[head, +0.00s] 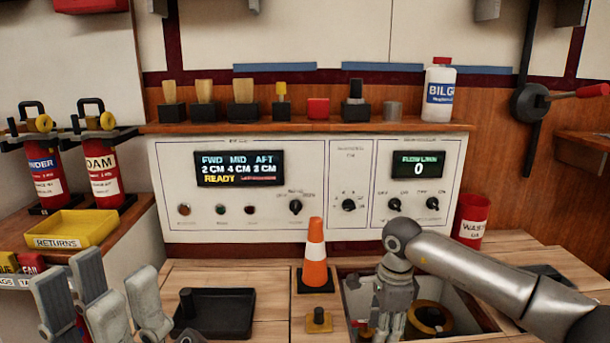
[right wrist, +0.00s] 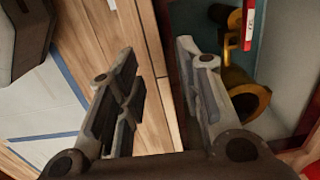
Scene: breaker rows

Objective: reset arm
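My left gripper (head: 118,300) is at the lower left of the head view, its grey fingers apart with nothing seen between them. My right gripper (head: 388,318) points down into an open well (head: 462,318) in the wooden counter, beside a brass ring-shaped fitting (head: 430,318). In the right wrist view, the right gripper's fingers (right wrist: 163,95) are wide apart and empty, with the counter's wood edge beneath. The brass fitting (right wrist: 250,98) is just right of the right-hand finger there; I cannot tell whether they touch.
An orange cone (head: 315,258) stands at the well's left edge. A black tray (head: 215,312) lies on the counter. The control panel (head: 330,225) is behind, reading READY. A yellow returns tray (head: 72,230) and red cylinders (head: 102,170) are left; a red waste bin (head: 472,220) is right.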

